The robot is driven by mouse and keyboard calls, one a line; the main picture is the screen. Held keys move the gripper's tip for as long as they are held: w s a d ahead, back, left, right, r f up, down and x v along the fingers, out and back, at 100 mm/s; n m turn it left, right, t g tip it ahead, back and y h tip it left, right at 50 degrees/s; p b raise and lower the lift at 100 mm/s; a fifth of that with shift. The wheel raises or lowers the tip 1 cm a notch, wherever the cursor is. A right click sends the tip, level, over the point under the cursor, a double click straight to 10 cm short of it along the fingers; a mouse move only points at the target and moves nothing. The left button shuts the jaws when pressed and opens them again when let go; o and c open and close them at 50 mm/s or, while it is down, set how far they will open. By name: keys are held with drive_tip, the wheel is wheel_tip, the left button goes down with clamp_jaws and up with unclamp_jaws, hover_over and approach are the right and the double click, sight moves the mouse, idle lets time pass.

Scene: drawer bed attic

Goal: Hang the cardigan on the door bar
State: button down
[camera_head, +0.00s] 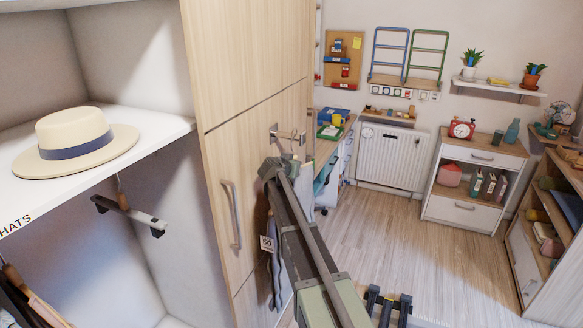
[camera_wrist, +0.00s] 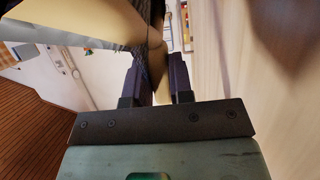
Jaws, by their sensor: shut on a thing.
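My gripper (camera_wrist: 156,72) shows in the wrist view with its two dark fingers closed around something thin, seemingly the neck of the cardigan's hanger. A broad pale-yellow shape, perhaps the hanger (camera_wrist: 85,25), lies above and left of the fingers. In the head view the cardigan (camera_head: 274,270) hangs as a grey-blue strip beside the door, mostly hidden behind my arm. A white tag marked 50 (camera_head: 267,243) shows on it. The door bar (camera_head: 287,135) is a short metal bar on the light wooden door. My arm's end is just below it; whether the hook touches the bar is unclear.
The wooden door (camera_head: 245,120) with a vertical handle (camera_head: 231,215) stands close left of my arm. A straw hat (camera_head: 75,143) sits on the white shelf (camera_head: 165,125), with a short rail (camera_head: 130,215) below.

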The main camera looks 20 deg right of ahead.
drive_tip(key=shift+f, duration=0.45)
drive_tip(key=c, duration=0.9)
unclamp_jaws()
drive_tip(key=p+v, duration=0.3)
drive_tip(key=v, duration=0.8)
drive_tip(key=shift+s+d+r+p, duration=0.1)
drive_tip(key=shift+p, duration=0.3)
